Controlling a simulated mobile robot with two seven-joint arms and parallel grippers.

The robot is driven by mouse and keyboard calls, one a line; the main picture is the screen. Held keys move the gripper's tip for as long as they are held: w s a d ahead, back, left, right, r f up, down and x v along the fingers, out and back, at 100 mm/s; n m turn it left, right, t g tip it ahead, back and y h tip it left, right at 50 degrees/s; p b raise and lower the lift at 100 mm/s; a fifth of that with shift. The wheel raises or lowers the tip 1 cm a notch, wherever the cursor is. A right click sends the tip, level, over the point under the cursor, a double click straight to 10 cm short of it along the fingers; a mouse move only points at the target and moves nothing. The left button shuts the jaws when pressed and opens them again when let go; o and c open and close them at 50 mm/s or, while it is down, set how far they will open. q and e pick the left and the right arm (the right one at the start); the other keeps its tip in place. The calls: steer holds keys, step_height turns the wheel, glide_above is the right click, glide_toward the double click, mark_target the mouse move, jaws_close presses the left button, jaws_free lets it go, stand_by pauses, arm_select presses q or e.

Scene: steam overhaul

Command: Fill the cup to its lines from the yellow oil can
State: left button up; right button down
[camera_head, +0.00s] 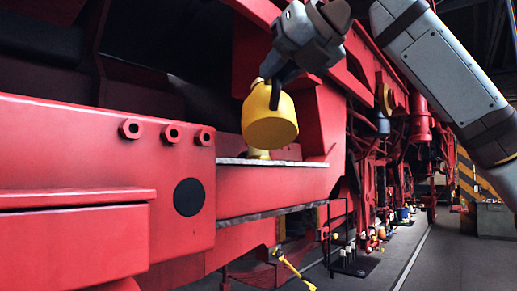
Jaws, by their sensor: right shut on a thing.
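The yellow oil can (270,124) is held by my right gripper (274,88), which is shut on its upper part. The can is tilted, with its broad round bottom turned toward the camera. It hangs over a grey-topped red ledge (290,163) of the engine. A small brass-yellow piece (258,154) shows just under the can at the ledge; I cannot tell whether it is the cup or part of the can. The can hides what lies behind it, and no lines or oil level can be seen. My left gripper is not in view.
A red beam (90,170) with several hex bolts fills the left. Red engine frame and pipework run back on the right. A black rack (350,255) and small items stand on the floor below. The floor lane (440,260) at right is clear.

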mark_target(280, 92)
steer(key=shift+r, duration=0.1)
steer(key=shift+r, duration=0.6)
steer(key=shift+w, duration=0.1)
stand_by(0.9)
steer(key=shift+n+t, duration=0.4)
steer(key=shift+t, duration=0.3)
steer(key=f+b, duration=0.4)
steer(key=f, duration=0.1)
steer(key=shift+s+f, duration=0.15)
steer(key=shift+s, duration=0.1)
steer(key=shift+w+d+f+t+b, duration=0.15)
steer(key=shift+f+t+b, duration=0.15)
steer(key=shift+f+b, duration=0.2)
steer(key=f+t+b, duration=0.1)
steer(key=f+n+y+b, duration=0.1)
steer(key=f+b, duration=0.1)
steer(key=w+f+n+t+y+b, duration=0.1)
steer(key=shift+w+f+t, duration=0.1)
steer(key=shift+f+t, duration=0.2)
steer(key=shift+f, duration=0.05)
steer(key=shift+w+f, duration=0.1)
steer(key=shift+w, duration=0.1)
